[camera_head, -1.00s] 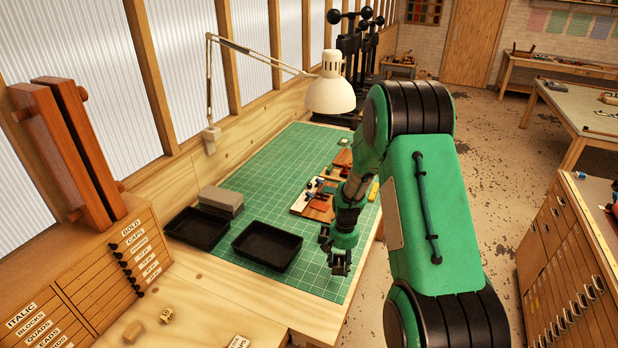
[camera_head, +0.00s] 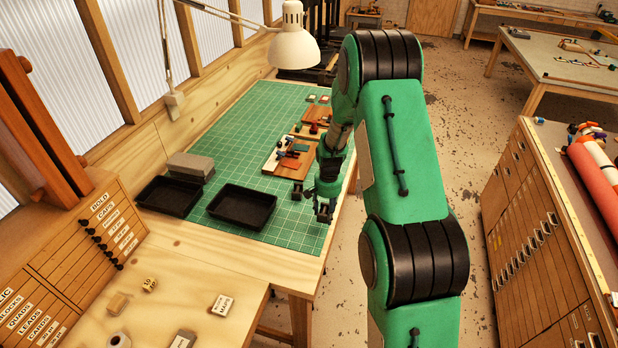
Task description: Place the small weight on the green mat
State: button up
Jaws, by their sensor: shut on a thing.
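The green mat (camera_head: 245,130) is a gridded cutting mat covering most of the bench by the windows. My gripper (camera_head: 325,214) points down near the right front edge of the mat, to the right of the front black tray. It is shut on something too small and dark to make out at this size. I cannot pick out the small weight for certain, and the gap between the fingertips and the mat is not clear.
Two black trays (camera_head: 243,226) (camera_head: 150,196) and a grey block (camera_head: 190,166) occupy the mat's front left. Wooden boards with small parts (camera_head: 290,155) lie behind my gripper. A white lamp (camera_head: 293,48) overhangs the back. Small blocks (camera_head: 222,305) lie on the lower front bench.

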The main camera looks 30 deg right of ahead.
jog(key=p, duration=0.2)
send_over(319, 198)
jog(key=shift+s+f, duration=0.15)
jog(key=shift+f, duration=0.5)
jog(key=shift+f, duration=0.1)
jog(key=shift+f+p, duration=0.35)
jog(key=shift+f, duration=1.3)
jog(key=shift+f, duration=0.15)
jog(key=o, duration=1.7)
jog(key=shift+o, duration=0.2)
notch_tip(319, 198, up, 12)
jog(key=b, duration=0.1)
jog(key=shift+b, duration=0.35)
